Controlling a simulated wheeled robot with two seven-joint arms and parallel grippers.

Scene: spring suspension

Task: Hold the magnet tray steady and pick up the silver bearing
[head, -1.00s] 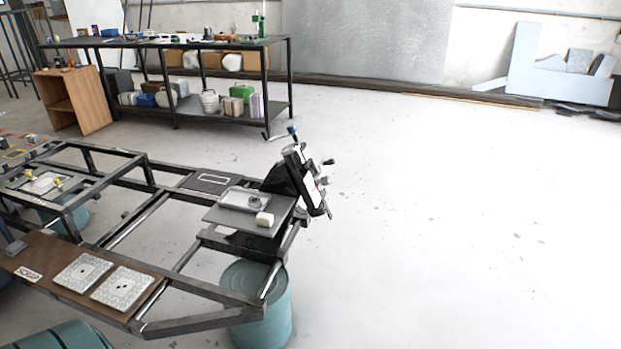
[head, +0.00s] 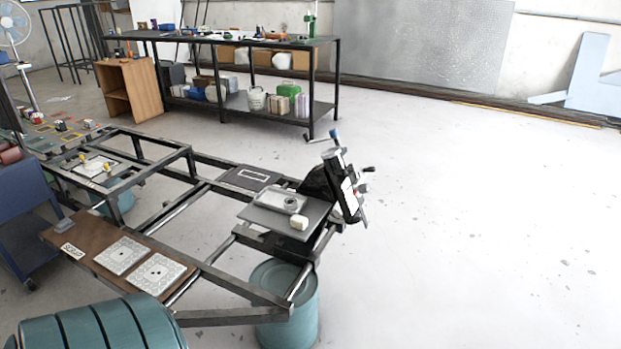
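A small light-grey tray (head: 268,198), which looks like the magnet tray, lies on a grey plate (head: 262,217) at the right end of a dark metal frame. A small round silver part (head: 291,203), which looks like the bearing, sits at the tray's right side. It is too small to make out in detail. A cream block (head: 299,223) stands on the plate in front of it. Neither of my grippers shows in the head view.
A black clamp-like device with a blue-topped handle (head: 345,182) stands just right of the plate. Teal drums (head: 290,325) stand under and in front of the frame. Two patterned tiles (head: 160,275) lie on a brown board. The floor at right is clear.

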